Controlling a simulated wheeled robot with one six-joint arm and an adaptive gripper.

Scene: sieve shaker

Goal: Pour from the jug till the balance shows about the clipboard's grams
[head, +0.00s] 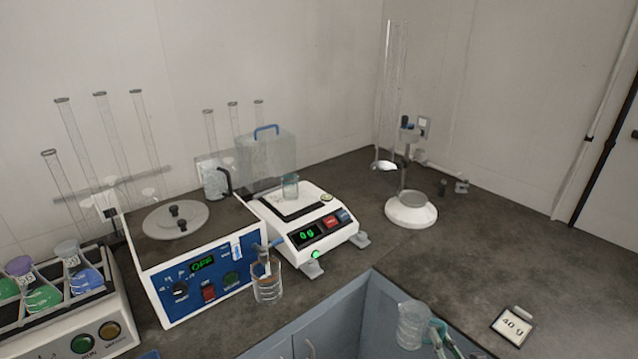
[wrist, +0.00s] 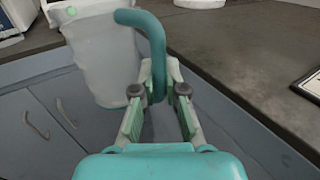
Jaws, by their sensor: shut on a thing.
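The translucent jug (head: 411,325) is in front of the bench at the lower middle of the head view. It fills the upper left of the wrist view (wrist: 100,65), with its teal handle (wrist: 156,50) between my fingers. My gripper (head: 437,332) is shut on that handle; its fingers also show in the wrist view (wrist: 158,95). The jug looks close to upright; its contents are unclear. The white balance (head: 310,230) reads 0 g in green, and a small glass beaker (head: 290,186) stands on its pan. The clipboard (head: 514,325) reads 40 g and lies on the bench at the right.
A blue-fronted device (head: 205,280) showing OFF stands left of the balance, with a glass beaker (head: 267,285) before it. A rack of coloured flasks (head: 60,285) is far left. A stand with a tall tube (head: 411,212) is behind right. The bench between stand and clipboard is clear.

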